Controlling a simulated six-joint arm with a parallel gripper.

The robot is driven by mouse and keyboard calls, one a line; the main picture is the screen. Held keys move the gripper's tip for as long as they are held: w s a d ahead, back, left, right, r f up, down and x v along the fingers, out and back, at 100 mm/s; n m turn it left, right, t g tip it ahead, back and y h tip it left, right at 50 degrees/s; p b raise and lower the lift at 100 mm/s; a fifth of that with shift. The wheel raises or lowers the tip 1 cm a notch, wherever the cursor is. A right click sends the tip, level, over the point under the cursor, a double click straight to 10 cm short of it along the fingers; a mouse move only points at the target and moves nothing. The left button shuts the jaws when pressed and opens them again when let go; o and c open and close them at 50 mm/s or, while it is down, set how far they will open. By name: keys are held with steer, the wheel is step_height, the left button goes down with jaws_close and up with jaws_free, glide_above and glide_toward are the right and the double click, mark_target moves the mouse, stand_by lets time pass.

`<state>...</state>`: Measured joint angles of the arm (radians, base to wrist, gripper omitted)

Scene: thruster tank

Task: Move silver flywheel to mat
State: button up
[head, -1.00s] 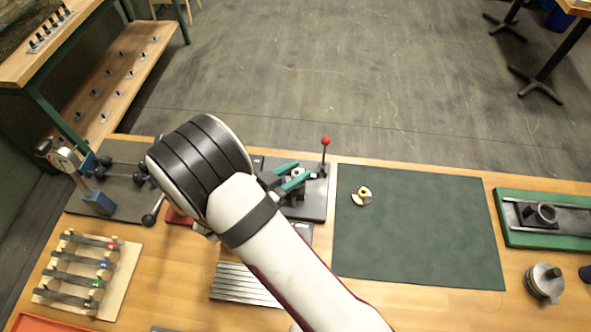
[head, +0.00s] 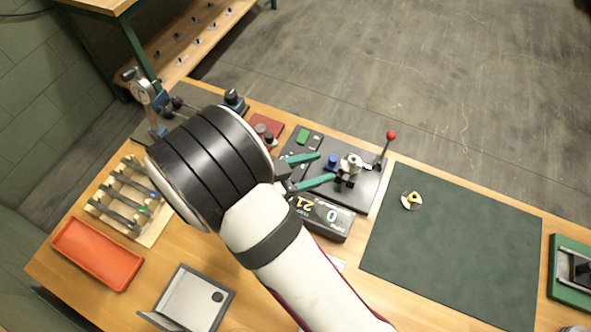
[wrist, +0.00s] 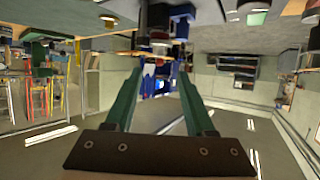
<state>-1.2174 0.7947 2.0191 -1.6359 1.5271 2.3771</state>
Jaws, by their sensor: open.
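My gripper (head: 327,169) is open, its two teal fingers apart and pointing right toward a dark fixture plate (head: 365,192). A small silver-white piece (head: 351,162) sits on a black holder on that plate, just beyond the fingertips; I cannot tell if it is the silver flywheel. The dark green mat (head: 460,245) lies to the right. A small pale round piece with yellow and black parts (head: 411,201) lies on the mat near its upper left corner. In the wrist view the open fingers (wrist: 162,105) show with nothing clearly held between them.
A red-knobbed lever (head: 390,135) stands at the plate's back edge. A display box (head: 322,217) sits below the gripper. An orange tray (head: 97,253), a wooden rack (head: 130,205) and a grey scale-like box (head: 197,298) are at left. A green-framed fixture (head: 572,275) is at far right.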

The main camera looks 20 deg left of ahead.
steer(key=v, duration=0.5)
steer(key=s+d+r+m+g+h, duration=0.1)
steer(key=d+r+g, duration=0.25)
steer(key=d, duration=0.35)
steer(key=d+r+g, duration=0.2)
steer(key=d+g, duration=0.3)
steer(key=d, duration=0.3)
steer(key=s+d+r+n+g+y, duration=0.2)
steer(key=s+d+y, duration=0.3)
steer(key=s+y, duration=0.4)
steer(key=shift+s+d+r+g+y, duration=0.4)
steer(key=shift+s+r+g, duration=0.3)
steer(key=shift+s, duration=0.5)
steer(key=shift+s+a+r+n+t+y, duration=0.1)
steer(key=shift+a+n+t+y, duration=0.2)
steer(key=shift+t+y, duration=0.15)
steer(key=c, duration=0.3)
